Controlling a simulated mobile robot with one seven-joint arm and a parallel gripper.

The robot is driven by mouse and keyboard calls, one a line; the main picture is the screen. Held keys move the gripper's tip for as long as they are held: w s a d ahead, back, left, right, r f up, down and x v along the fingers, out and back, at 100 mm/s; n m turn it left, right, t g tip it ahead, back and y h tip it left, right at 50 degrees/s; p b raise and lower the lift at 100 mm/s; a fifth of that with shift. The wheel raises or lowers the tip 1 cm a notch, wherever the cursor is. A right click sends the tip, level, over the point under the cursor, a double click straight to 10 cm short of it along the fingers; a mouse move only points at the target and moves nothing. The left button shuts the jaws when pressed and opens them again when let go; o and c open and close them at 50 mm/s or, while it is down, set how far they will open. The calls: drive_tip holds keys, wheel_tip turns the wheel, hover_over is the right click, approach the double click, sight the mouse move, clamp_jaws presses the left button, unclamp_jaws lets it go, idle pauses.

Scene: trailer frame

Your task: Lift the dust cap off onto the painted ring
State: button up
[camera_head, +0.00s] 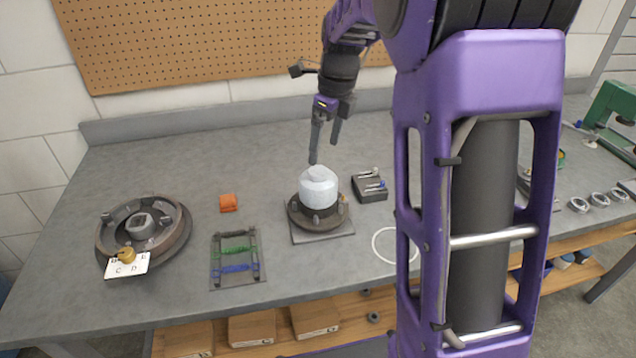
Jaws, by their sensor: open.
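The dust cap is a pale bluish-white rounded cap (319,195) on a dark round hub (297,217), which stands on a square grey plate (327,235) mid-bench. The painted ring (376,250) is a thin white circle on the bench to the right of the plate; its right part is close to my arm link. My gripper (323,150) points down, open and empty, just above and behind the cap. Its left fingertip shows close to the cap's top edge; I cannot tell whether it touches.
A small dark block with levers (370,188) stands right of the cap. A large drum (170,232) with a lettered card (127,266) is at left. An orange item (228,203) and a frame with green and blue cords (236,255) lie between. My arm hides part of the bench.

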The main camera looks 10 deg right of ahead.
sight(318, 170)
drive_tip(key=shift+w+a+f+b, duration=0.1)
drive_tip(key=shift+a+f+b, duration=0.1)
drive_tip(key=shift+f, duration=0.85)
drive_tip(key=shift+a+f+b, duration=0.1)
drive_tip(key=shift+a+f, duration=0.1)
drive_tip(key=shift+f, duration=0.8)
drive_tip(key=shift+w+a+f+b, duration=0.1)
drive_tip(key=shift+a+f, duration=0.1)
drive_tip(key=shift+f, duration=0.85)
clamp_jaws()
